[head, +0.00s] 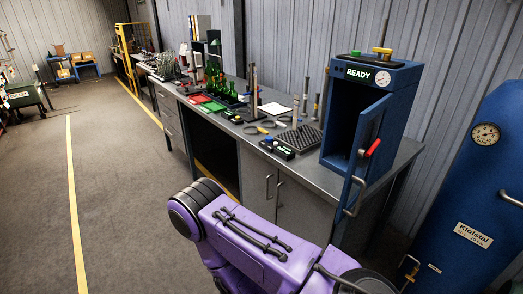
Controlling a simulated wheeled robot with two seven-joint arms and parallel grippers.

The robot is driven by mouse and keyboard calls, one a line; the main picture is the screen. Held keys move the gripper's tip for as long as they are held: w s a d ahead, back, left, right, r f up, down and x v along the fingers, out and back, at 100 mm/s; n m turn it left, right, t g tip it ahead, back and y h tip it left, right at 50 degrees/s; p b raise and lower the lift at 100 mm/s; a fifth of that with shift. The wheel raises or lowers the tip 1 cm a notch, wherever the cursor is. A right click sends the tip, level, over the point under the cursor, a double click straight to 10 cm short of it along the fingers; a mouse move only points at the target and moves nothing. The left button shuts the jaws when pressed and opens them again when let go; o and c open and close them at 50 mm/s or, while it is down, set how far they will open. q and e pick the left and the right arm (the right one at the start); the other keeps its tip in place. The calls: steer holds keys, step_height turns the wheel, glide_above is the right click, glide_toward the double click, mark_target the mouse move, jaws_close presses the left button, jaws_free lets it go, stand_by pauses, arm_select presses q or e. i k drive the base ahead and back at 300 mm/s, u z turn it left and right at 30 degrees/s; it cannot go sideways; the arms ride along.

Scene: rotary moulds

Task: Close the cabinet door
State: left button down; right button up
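A small blue cabinet (396,77) stands on the right end of the workbench, with a lit READY sign and a round gauge on its front. Its door (367,140) stands open, swung out toward me, and the dark inside shows to its left. A red-gripped lever (373,148) is on the door, and a grey metal handle (354,197) hangs lower down. Neither gripper shows.
A large blue unit (473,200) stands at the right. The floor (120,200) at left is clear.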

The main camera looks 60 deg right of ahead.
mark_target(384, 104)
steer(key=u, duration=1.15)
steer(key=k, duration=2.2)
steer(key=z, duration=1.45)
